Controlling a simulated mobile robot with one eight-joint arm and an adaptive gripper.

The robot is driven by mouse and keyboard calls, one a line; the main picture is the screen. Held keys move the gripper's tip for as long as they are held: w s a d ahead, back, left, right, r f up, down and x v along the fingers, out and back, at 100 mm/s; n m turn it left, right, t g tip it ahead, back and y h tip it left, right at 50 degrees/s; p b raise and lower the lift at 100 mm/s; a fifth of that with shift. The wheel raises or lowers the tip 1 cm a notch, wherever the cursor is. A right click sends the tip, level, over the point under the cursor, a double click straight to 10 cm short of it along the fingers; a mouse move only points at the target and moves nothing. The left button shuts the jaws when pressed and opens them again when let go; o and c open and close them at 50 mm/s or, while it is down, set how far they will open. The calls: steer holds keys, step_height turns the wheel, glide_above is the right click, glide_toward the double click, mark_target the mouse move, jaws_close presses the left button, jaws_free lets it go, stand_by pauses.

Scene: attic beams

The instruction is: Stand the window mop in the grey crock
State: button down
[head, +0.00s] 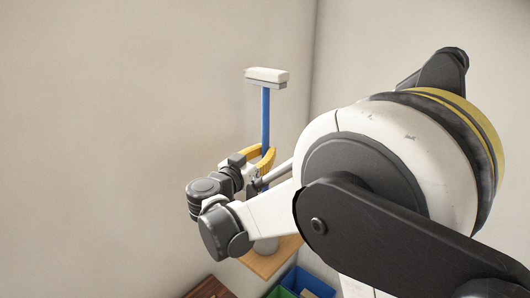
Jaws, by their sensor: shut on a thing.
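The window mop stands upright in the head view, with a white head (267,75) at the top and a blue handle (266,118) below. My gripper (264,159) has yellow-orange fingers and is shut on the blue handle. The handle's lower end is hidden behind my gripper and arm. A small pale grey piece, probably the grey crock (265,246), shows below my arm on a wooden surface. Most of it is hidden by my arm. I cannot tell whether the handle's lower end is inside it or above it.
The light wooden surface (262,267) is near the wall corner, mostly covered by my arm. A green bin (282,292) and a blue bin (308,280) sit at its lower right. A dark brown wooden piece (208,289) is at the lower left. Plain walls rise behind.

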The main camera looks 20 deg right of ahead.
steer(key=shift+f+b, duration=0.7)
steer(key=shift+f, duration=0.1)
steer(key=c, duration=1.3)
jaws_free()
steer(key=v, duration=1.2)
steer(key=shift+s+a, duration=0.1)
